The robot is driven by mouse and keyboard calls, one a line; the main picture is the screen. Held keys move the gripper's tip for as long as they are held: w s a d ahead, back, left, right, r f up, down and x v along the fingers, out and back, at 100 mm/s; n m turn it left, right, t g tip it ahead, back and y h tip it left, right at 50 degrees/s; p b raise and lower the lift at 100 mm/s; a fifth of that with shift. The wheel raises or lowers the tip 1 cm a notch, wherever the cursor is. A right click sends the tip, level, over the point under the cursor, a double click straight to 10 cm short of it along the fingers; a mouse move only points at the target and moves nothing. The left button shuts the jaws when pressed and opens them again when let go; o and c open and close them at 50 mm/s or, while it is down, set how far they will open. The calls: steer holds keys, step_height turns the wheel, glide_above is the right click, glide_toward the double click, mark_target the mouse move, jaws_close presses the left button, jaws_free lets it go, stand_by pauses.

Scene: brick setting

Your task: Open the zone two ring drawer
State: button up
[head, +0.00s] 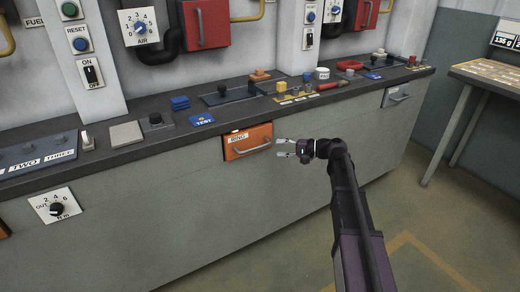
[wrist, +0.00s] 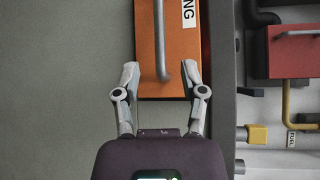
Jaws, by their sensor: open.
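The ring drawer (head: 246,141) is an orange front with a white "RING" label and a grey bar handle (head: 252,150), set in the grey bench front. It looks closed or nearly so; I cannot tell exactly. In the wrist view the drawer (wrist: 174,80) appears turned sideways, with its handle (wrist: 160,45) running up the picture. My gripper (head: 281,147) is just right of the drawer in the head view. In the wrist view its open fingers (wrist: 160,78) are spread either side of the handle's lower end. I see no contact with the handle.
The dark bench top (head: 215,118) above carries a blue "TEST" block (head: 202,119), a grey pad (head: 126,133) and several tools. Another grey drawer (head: 397,95) is to the right. A dial plate (head: 56,206) is on the left front. Floor is clear at lower right.

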mark_target(258, 147)
steer(key=b+x, duration=0.1)
steer(key=x, duration=0.8)
steer(key=shift+c, duration=0.2)
